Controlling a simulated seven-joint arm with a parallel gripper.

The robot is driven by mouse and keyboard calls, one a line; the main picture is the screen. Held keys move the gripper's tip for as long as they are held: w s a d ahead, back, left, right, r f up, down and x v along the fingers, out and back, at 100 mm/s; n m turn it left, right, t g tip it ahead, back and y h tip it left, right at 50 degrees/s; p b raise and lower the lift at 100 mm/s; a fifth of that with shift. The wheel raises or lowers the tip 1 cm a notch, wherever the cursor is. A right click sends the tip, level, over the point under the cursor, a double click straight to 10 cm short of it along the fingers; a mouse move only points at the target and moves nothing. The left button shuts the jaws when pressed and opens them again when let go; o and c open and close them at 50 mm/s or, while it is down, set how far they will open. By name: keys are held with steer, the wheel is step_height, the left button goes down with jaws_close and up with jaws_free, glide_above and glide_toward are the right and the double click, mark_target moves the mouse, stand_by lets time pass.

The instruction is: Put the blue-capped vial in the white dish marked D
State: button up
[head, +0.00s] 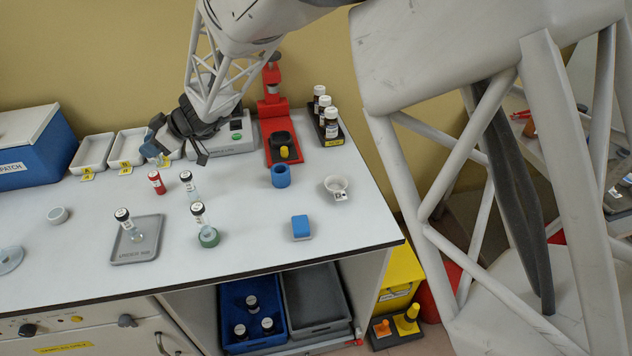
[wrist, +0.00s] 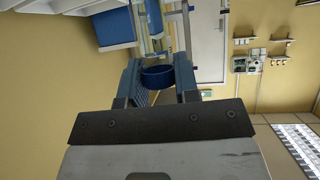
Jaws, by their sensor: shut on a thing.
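My gripper (head: 160,148) is at the back left of the bench, above the row of white dishes. In the wrist view its fingers (wrist: 157,82) are shut on the blue-capped vial, whose round blue cap (wrist: 156,76) shows between them. In the head view the vial is mostly hidden by the gripper. Two shallow white dishes with yellow tags, a left one (head: 92,152) and a middle one (head: 126,147), stand against the wall. A third pale dish edge shows partly behind the gripper. The letters on the tags are too small to read, so I cannot tell which is D.
A red-capped vial (head: 156,182) and several white-and-black-capped vials stand in front of the dishes. A grey tray (head: 140,249) holds one. A blue box (head: 35,150) is at the left; a red stand (head: 284,130) is right of my gripper.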

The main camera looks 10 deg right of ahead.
steer(key=s+d+m+t, duration=0.1)
steer(key=s+d, duration=0.3)
steer(key=d, duration=1)
steer(key=s+d+m+t, duration=0.2)
steer(key=s+d, duration=0.2)
steer(key=d, duration=1.1)
steer(key=s+d+f+m+t+h, duration=0.1)
steer(key=s+d+f, duration=0.1)
steer(key=s+d, duration=0.5)
steer(key=s+d+f+m+t+h, duration=0.1)
steer(key=s+d+f, duration=0.2)
steer(key=s+d, duration=0.5)
steer(key=shift+s+m, duration=0.3)
steer(key=shift+s, duration=0.65)
steer(key=shift+w, duration=0.1)
steer(key=w+f, duration=0.1)
steer(key=w, duration=1.4)
steer(key=shift+d+f, duration=0.15)
steer(key=shift+d, duration=0.2)
